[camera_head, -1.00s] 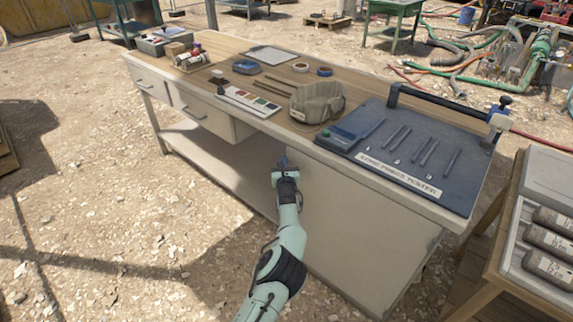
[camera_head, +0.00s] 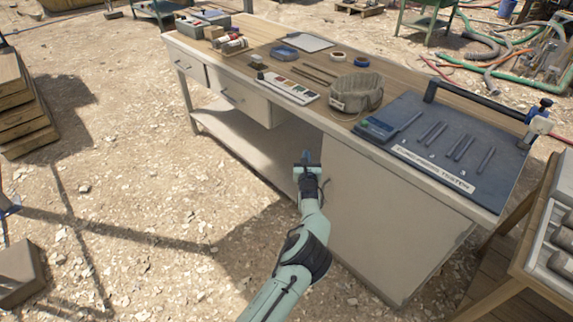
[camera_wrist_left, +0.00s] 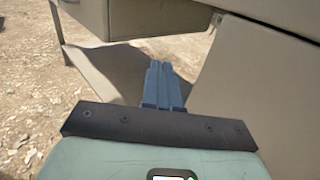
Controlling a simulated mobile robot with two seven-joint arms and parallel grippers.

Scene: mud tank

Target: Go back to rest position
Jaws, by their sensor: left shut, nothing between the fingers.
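My left gripper (camera_head: 307,158) is in front of the workbench (camera_head: 385,220), at the opening beside its cabinet panel and below the tabletop. Its blue fingers are together and empty. In the left wrist view the shut fingers (camera_wrist_left: 163,84) point at the bench's lower shelf (camera_wrist_left: 120,70), with the cabinet side panel to the right. My left arm reaches in from the bottom of the head view. My right gripper does not show in either view.
The tabletop holds a dark tester board (camera_head: 460,145), a tan pouch (camera_head: 357,92), a colour card (camera_head: 290,89) and tape rings (camera_head: 337,57). A side table (camera_head: 540,240) with grey cylinders stands at right. Stacked timber (camera_head: 25,115) lies at left. Open gravel ground (camera_head: 150,200) is between.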

